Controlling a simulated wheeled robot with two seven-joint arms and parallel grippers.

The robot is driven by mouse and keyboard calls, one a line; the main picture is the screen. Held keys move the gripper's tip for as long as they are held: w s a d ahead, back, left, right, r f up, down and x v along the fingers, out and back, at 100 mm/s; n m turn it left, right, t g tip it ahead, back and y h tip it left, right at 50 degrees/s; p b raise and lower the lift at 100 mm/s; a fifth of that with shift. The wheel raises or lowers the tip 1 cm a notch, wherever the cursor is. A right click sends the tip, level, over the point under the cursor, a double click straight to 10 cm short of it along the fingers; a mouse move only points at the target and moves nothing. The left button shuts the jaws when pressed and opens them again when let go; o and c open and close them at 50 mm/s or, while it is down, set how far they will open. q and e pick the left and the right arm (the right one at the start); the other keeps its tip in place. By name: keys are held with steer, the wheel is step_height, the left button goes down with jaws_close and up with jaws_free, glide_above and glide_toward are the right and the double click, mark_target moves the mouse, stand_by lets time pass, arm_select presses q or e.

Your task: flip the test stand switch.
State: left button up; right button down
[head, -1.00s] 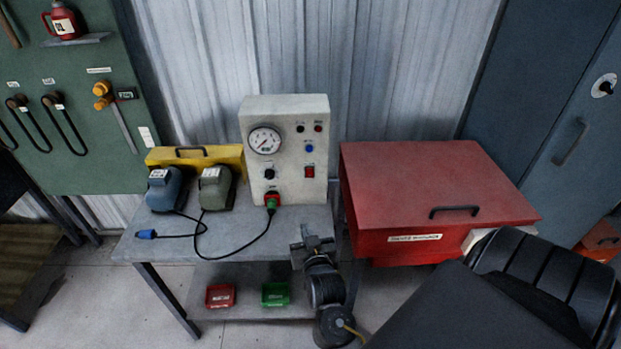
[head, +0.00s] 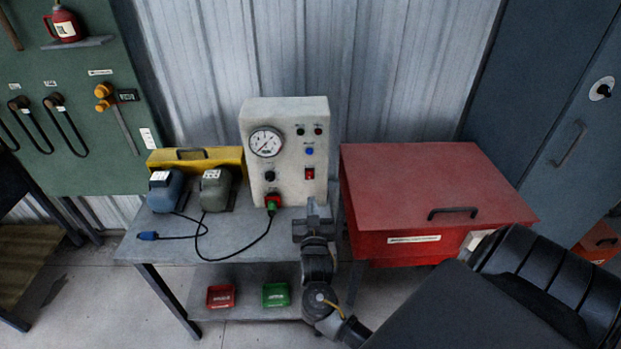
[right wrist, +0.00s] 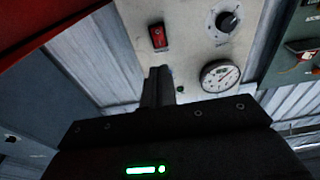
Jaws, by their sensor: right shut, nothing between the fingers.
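The test stand (head: 287,128) is a cream box with a dial gauge, standing at the back of the grey bench. Its switch (head: 309,174) is a small red rocker low on the right of the panel. The switch also shows in the right wrist view (right wrist: 158,37), just beyond my fingertips. My right gripper (head: 311,203) is shut and empty, in front of the panel and below the switch in the head view. In the right wrist view its fingers (right wrist: 158,74) point toward the panel, apart from the switch. My left gripper is not in view.
A black knob (head: 269,176) and a plugged-in green connector (head: 272,208) sit left of the switch. A cable crosses the bench (head: 240,243) to a blue plug. Two motor-like units stand left. A red chest (head: 430,180) stands close on the right.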

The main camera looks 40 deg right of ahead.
mark_target(310, 173)
steer(key=p+x, duration=0.2)
steer(key=x, duration=0.7)
steer(key=shift+r, duration=0.15)
steer(key=shift+w+d+p, duration=0.35)
